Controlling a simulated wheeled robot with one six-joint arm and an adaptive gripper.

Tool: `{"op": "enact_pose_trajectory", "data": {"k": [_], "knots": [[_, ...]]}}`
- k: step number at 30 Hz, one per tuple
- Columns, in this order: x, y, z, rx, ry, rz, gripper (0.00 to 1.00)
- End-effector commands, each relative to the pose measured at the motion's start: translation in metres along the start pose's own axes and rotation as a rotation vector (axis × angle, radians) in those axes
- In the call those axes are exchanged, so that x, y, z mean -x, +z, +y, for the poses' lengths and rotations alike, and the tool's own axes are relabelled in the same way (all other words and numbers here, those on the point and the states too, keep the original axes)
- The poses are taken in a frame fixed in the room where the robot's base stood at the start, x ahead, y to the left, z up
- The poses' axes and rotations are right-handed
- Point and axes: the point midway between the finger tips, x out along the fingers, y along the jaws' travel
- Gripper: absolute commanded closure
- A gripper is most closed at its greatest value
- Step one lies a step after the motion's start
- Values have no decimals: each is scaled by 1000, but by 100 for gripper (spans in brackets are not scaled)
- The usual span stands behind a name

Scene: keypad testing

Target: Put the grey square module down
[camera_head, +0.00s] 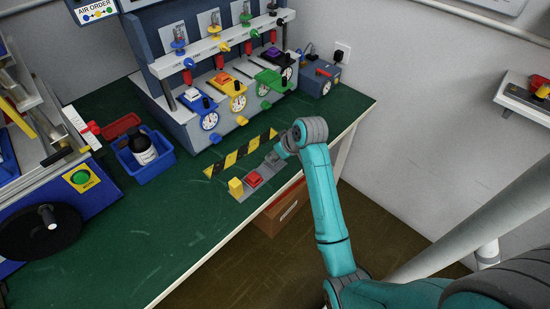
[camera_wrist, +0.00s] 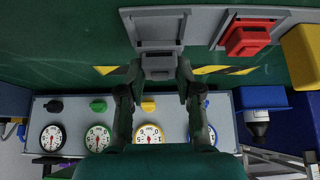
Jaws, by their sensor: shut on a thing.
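The grey square module (camera_wrist: 158,62) is between the two fingers of my gripper (camera_wrist: 158,88) in the wrist view. In the head view my gripper (camera_head: 280,153) is low over the bench, at the right end of a grey tray (camera_head: 243,195); the module there is small and mostly hidden by my wrist. A red module (camera_head: 254,180) sits on the tray, with a yellow block (camera_head: 236,187) at its left end. The red module also shows in the wrist view (camera_wrist: 247,38). I cannot tell whether the grey module touches the tray.
A yellow-black striped strip (camera_head: 240,153) lies behind the tray. A station with gauges and coloured valves (camera_head: 210,95) stands at the back. A blue bin (camera_head: 145,170) holding a dark bottle (camera_head: 141,149) is at left. Green bench (camera_head: 190,220) is clear in front left.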

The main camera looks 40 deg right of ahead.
Motion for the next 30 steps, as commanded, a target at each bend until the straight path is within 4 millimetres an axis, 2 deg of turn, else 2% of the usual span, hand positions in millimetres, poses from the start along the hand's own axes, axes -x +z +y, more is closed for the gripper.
{"op": "enact_pose_trajectory", "data": {"k": [5,16,17,19,20,30], "knots": [[-19,12,0,-1,0,-1,98],[-22,14,0,-1,0,-1,98],[-22,14,0,-1,0,-1,61],[-22,14,0,-1,0,0,43],[-22,14,0,-1,0,0,40],[-19,12,0,0,1,1,40]]}}
